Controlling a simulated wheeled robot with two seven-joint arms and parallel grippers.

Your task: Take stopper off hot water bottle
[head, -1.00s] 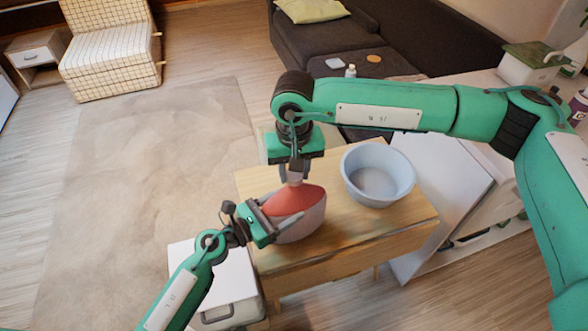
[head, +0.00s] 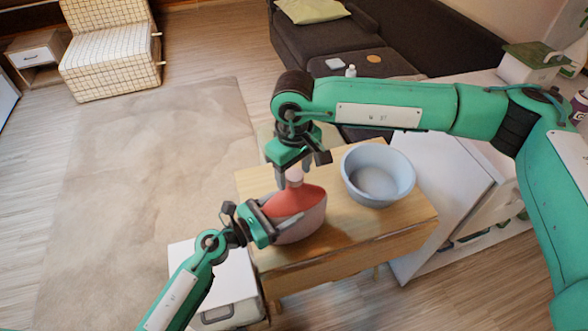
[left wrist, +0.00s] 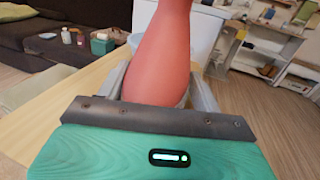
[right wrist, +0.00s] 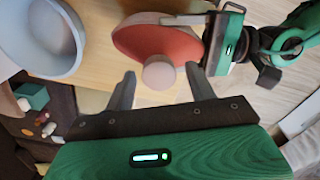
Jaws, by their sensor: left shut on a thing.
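The hot water bottle (head: 297,201) is red on top with a paler pinkish lower part and stands on the small wooden table. Its round pale pink stopper (right wrist: 158,73) sits at the top of the neck, also visible in the head view (head: 294,176). My left gripper (head: 283,208) is shut on the bottle's body from the left; in the left wrist view the red body (left wrist: 162,55) fills the space between its fingers. My right gripper (head: 293,169) is open directly above the stopper, its fingers apart and pointing down; the right wrist view shows the stopper just beyond the fingertips.
A light blue basin (head: 377,174) stands on the wooden table (head: 350,232), right of the bottle. A white cabinet (head: 435,185) is farther right. A dark sofa (head: 330,40) is behind. A white box-like unit (head: 215,275) stands below my left forearm.

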